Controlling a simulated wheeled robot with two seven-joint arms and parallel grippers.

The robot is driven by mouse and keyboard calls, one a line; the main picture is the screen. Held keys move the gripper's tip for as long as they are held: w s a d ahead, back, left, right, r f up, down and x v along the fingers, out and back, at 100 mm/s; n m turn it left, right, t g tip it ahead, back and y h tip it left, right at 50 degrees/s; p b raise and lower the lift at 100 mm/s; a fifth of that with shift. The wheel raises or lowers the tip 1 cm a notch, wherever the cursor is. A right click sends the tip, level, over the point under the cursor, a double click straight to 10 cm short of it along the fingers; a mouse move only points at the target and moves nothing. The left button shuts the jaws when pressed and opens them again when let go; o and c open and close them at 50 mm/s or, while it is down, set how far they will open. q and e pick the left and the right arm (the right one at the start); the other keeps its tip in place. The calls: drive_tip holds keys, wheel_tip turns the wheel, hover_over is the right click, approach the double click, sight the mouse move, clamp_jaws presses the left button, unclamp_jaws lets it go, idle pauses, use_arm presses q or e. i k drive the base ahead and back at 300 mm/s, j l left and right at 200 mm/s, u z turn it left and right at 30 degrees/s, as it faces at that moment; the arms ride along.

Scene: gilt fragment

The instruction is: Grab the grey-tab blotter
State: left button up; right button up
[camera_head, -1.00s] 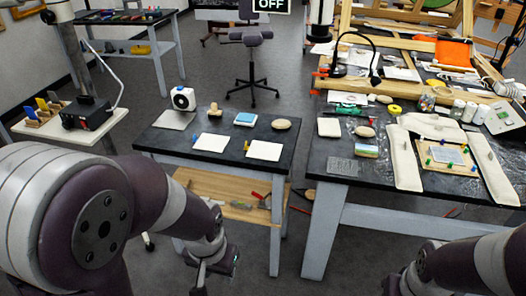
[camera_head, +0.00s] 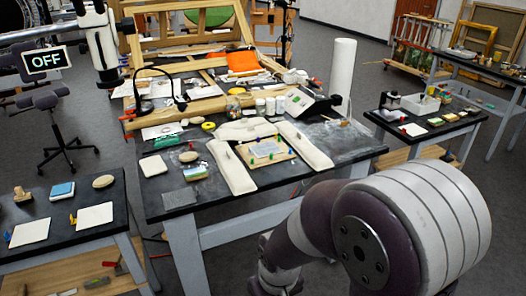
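I cannot make out a grey tab on any blotter in view. On the left table, one white blotter (camera_head: 30,232) has a small blue tab at its left edge. Another white blotter (camera_head: 95,215) beside it has a yellow tab. On the far right table, a white blotter (camera_head: 414,129) has a red tab. A white pad (camera_head: 154,163) lies at the left of the middle table with no clear tab. My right arm crosses the lower right; its gripper is below the frame.
The middle table (camera_head: 270,197) holds long cream cushions (camera_head: 231,166), a board with coloured pins (camera_head: 266,151), a grey square (camera_head: 180,198) and a white roll (camera_head: 342,80). The left table (camera_head: 60,195) stands apart from it. Grey floor shows between the middle and right tables.

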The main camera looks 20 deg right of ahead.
sight(262, 150)
drive_tip(key=i+l+z, duration=0.25)
drive_tip(key=i+l, duration=0.2)
drive_tip(key=i, duration=0.15)
drive_tip(key=i+l+z, duration=0.3)
drive_tip(key=i, duration=0.3)
drive_tip(key=i+l+z, duration=0.25)
drive_tip(key=i, duration=0.4)
drive_tip(key=i+z, duration=0.25)
drive_tip(key=i, duration=0.4)
